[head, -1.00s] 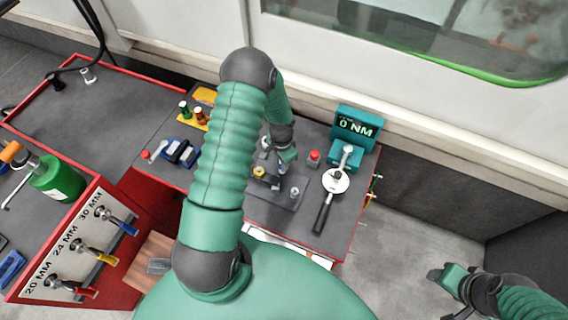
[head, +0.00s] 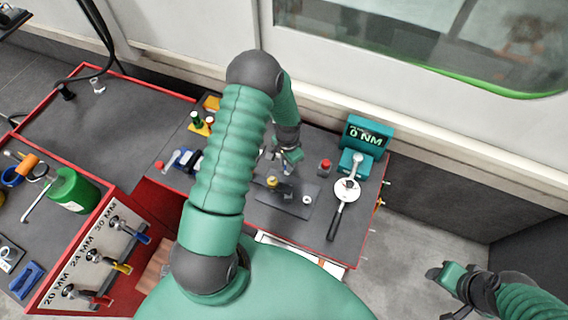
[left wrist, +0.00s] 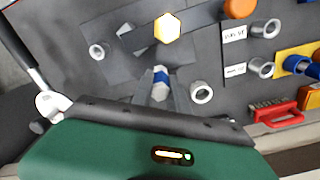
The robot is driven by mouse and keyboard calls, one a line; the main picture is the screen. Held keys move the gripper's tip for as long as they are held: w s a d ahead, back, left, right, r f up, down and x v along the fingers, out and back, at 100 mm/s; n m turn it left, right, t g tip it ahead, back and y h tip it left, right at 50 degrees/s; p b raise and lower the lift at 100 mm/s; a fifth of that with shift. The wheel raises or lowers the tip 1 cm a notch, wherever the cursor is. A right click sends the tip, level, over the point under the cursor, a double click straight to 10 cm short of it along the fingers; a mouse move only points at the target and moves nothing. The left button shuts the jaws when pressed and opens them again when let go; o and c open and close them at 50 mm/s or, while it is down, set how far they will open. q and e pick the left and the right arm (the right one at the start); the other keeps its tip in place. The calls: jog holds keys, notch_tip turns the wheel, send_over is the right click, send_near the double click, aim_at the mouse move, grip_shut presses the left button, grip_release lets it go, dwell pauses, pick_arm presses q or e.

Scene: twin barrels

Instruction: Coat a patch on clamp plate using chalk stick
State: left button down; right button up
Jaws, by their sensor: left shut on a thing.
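My left gripper (head: 290,157) reaches over the workbench, and its fingers (left wrist: 158,98) are shut on a small stick (left wrist: 161,76) with blue and white parts, which I take for the chalk stick. The stick is just beyond the fingertips in the left wrist view. The dark grey clamp plate (head: 268,200) lies on the bench below the gripper, with a yellow hex bolt (head: 272,182) and a pale ring (head: 306,199) on it. The bolt shows in the left wrist view (left wrist: 168,28). I cannot tell whether the stick touches the plate. My right gripper (head: 450,282) hangs off the bench at lower right; its jaws are unclear.
A torque readout (head: 366,137) and a wrench with a round dial (head: 346,190) are right of the plate. A red-capped item (head: 325,167) stands near the gripper. A green container (head: 73,190) and a socket rack (head: 97,258) are at left.

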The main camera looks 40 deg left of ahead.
pick_arm(q)
jog(key=shift+d+r+p, duration=0.2)
jog(key=shift+r+p, duration=0.05)
jog(key=shift+r, duration=0.3)
jog(key=shift+d+r+p, duration=0.15)
jog(key=shift+r+p, duration=0.1)
jog(key=shift+r, duration=0.7)
jog(key=shift+a+f, duration=0.25)
jog(key=shift+a, duration=0.2)
jog(key=shift+d+r, duration=0.1)
jog(key=shift+d, duration=0.05)
jog(key=shift+d+r, duration=0.1)
jog(key=shift+d, duration=0.1)
